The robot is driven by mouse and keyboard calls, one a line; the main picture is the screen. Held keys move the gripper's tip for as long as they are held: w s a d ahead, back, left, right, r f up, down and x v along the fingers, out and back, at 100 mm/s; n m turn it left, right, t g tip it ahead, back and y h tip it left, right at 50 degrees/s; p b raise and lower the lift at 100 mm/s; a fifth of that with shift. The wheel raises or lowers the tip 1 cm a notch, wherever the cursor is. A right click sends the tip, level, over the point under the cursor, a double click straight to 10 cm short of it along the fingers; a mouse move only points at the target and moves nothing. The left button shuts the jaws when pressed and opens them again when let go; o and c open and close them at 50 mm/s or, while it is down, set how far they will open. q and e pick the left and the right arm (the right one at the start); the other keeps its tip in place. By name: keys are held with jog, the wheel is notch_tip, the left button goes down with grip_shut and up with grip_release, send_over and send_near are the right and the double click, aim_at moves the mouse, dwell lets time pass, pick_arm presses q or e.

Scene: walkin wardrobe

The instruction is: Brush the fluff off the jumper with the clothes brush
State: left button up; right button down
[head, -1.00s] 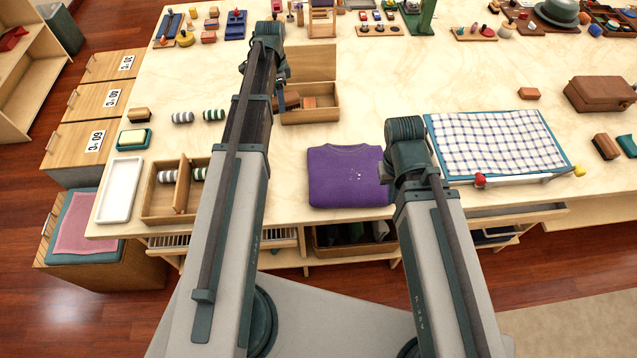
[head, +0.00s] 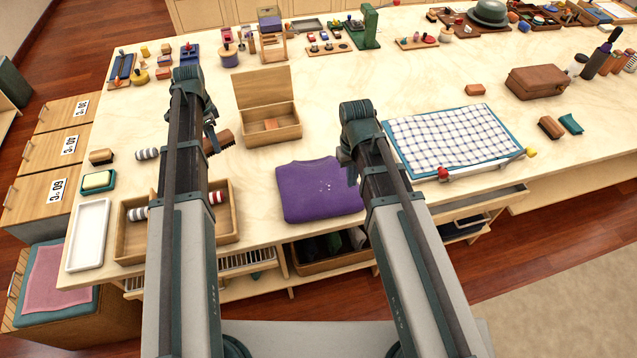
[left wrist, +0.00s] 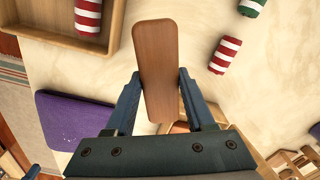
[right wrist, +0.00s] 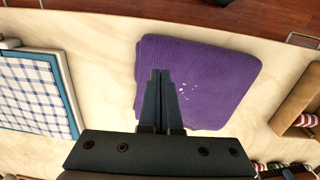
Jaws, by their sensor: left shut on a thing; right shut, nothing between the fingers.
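The folded purple jumper (head: 300,195) lies on the table, with small white specks of fluff (head: 328,187) on it. The right wrist view shows the jumper (right wrist: 225,80) and its fluff (right wrist: 183,93) too. My left gripper (head: 213,138) is shut on the clothes brush (head: 223,141), raised left of the jumper. In the left wrist view the brush's smooth wooden back (left wrist: 157,60) faces the camera; its bristles are hidden there. My right gripper (right wrist: 160,75) is shut and empty, over the jumper's edge; contact cannot be told.
An open wooden box (head: 272,137) with a small block stands behind the jumper. A divided wooden tray (head: 225,232) with striped rolls is at left. A checked cloth on a board (head: 455,138) lies to the right. The jumper's front edge is near the table edge.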

pick_arm(q)
jog(key=shift+f, duration=0.1)
pick_arm(e)
jog(key=shift+y, duration=0.3)
jog(key=w+d, duration=0.1)
jog(key=w, duration=0.1)
jog(key=w+d, duration=0.1)
jog(key=w, duration=0.1)
jog(key=w+d, duration=0.1)
jog(key=w, duration=0.2)
jog(key=shift+d+f, duration=0.1)
jog(key=shift+d, duration=0.3)
pick_arm(q)
jog(key=shift+f, duration=0.1)
pick_arm(e)
jog(key=shift+f, duration=0.1)
